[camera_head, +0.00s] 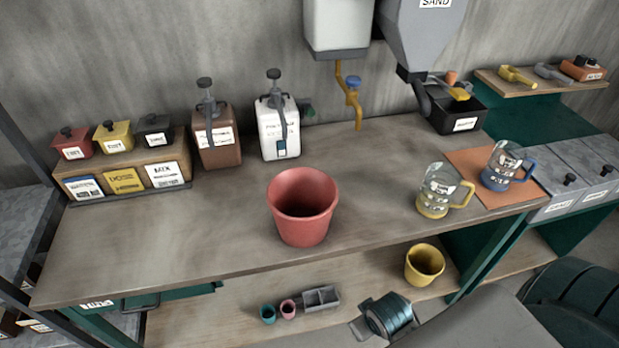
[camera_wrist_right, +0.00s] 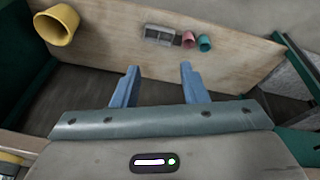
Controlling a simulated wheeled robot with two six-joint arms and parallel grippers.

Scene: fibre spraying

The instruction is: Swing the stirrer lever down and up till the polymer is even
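A white canister (camera_head: 279,127) with a dark knob on top and a grey lever stands at the back of the bench in the head view. A similar brown canister (camera_head: 214,136) with its own lever stands to its left. The labels are too small to read, so I cannot tell which holds the polymer, and the contents are hidden. My right gripper (camera_wrist_right: 159,68) is open and empty in the right wrist view, above the lower shelf and away from both canisters. My left gripper is in neither view.
A red bucket (camera_head: 301,226) stands mid-bench in front of the canisters. A box rack (camera_head: 122,187) is at left; two jugs, yellow (camera_head: 438,190) and blue (camera_head: 503,166), are at right. A yellow tap (camera_head: 357,110) hangs behind. The lower shelf (camera_wrist_right: 250,70) holds a yellow bucket (camera_wrist_right: 56,25).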

